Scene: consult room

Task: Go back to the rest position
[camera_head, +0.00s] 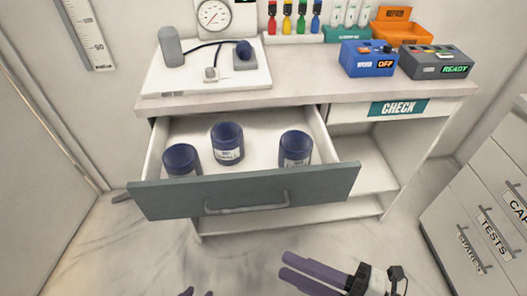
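My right gripper (284,265) is at the bottom middle of the head view, below the open drawer. Its two purple fingers point left with a narrow gap between them, and nothing shows in the gap. My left gripper (198,293) only just shows at the bottom edge. Two dark purple fingertips stand apart there, and the rest of it is cut off. Both grippers are clear of the drawer (250,194) in this view.
The drawer stands pulled out with three dark blue jars (182,160) inside. The worktop (310,88) holds a gauge device, vials, a blue box and a dark READY box (436,62). A labelled cabinet (480,220) is at the right. Floor shows at the lower left.

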